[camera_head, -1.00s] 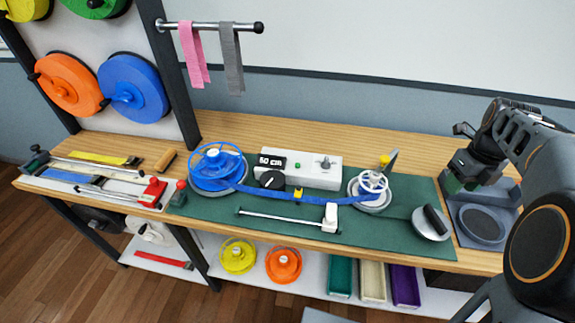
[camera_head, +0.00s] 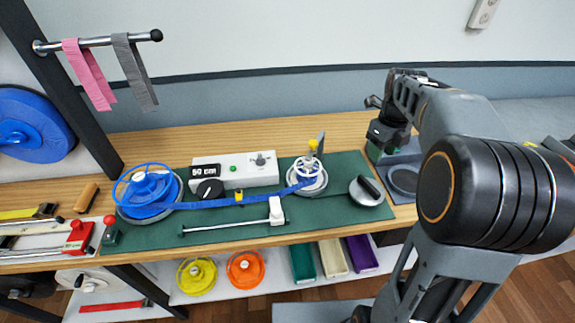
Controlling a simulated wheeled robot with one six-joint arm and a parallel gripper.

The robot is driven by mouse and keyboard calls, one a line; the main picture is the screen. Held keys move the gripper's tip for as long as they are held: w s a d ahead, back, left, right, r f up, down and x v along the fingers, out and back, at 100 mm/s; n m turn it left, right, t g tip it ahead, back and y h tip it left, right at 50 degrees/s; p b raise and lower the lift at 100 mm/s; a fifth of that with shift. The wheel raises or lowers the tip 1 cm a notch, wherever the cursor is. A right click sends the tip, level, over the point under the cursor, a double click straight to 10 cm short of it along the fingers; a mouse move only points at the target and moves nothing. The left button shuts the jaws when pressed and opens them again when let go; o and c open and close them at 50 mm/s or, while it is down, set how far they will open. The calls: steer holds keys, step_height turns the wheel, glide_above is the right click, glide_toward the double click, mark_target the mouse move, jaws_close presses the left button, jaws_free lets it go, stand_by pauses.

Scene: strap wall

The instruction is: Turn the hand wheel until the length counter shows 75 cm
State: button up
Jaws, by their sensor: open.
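The length counter (camera_head: 205,170) is a small black display on the white box (camera_head: 236,173) and reads 50 cm. A blue strap (camera_head: 212,203) runs from the blue reel (camera_head: 149,192) at the left to the wheel. My gripper (camera_head: 384,143) is open and empty, to the right of the wheel and apart from it, above the grey tray. Its fingertips are small and partly unclear.
A round grey piece with a black handle (camera_head: 370,190) lies right of the wheel. The grey tray (camera_head: 400,160) stands under my gripper. A rod with a white slider (camera_head: 276,210) lies in front of the strap. Pink and grey straps (camera_head: 137,75) hang at upper left.

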mark_target(370, 184)
step_height(370, 184, down, 14)
steer(key=m+b, duration=0.1)
steer(key=m, duration=3.5)
steer(key=shift+r, duration=0.1)
